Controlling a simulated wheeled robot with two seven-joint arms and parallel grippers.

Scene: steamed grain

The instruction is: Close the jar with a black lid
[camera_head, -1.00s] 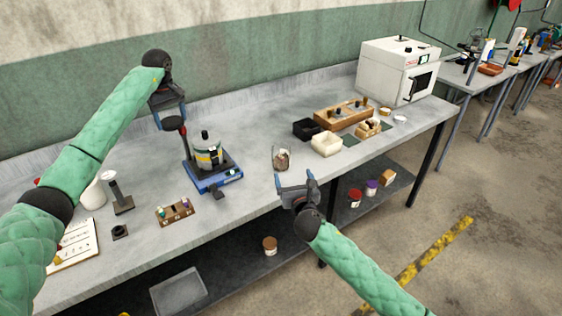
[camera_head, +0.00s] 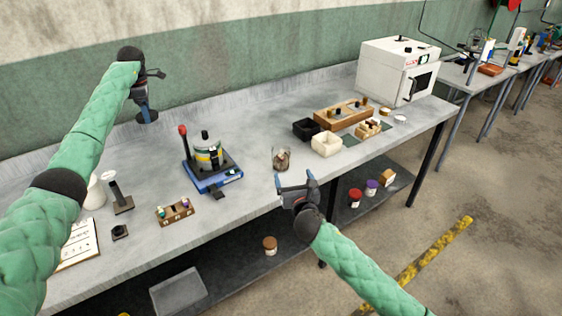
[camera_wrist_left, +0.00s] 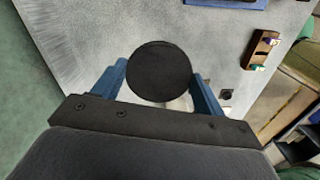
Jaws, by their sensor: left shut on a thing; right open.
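My left gripper (camera_head: 146,100) is shut on a round black lid (camera_wrist_left: 160,72), raised above the table's back left side. The lid's flat face shows between both fingers in the left wrist view, and its dark edge shows in the head view (camera_head: 148,117). An open glass jar (camera_head: 281,158) with brown contents stands upright near the table's front edge. My right gripper (camera_head: 296,190) is open and empty, just in front of and below that jar. A pale thing partly hidden behind the lid in the left wrist view cannot be made out.
A blue device (camera_head: 218,181) carries a metal canister (camera_head: 208,155) and a red-knobbed lever (camera_head: 183,131). A vial rack (camera_head: 175,211), a stand (camera_head: 122,199) and a white vessel (camera_head: 95,192) stand at left. Boxes and a white oven (camera_head: 385,75) are at right. The table's back left is clear.

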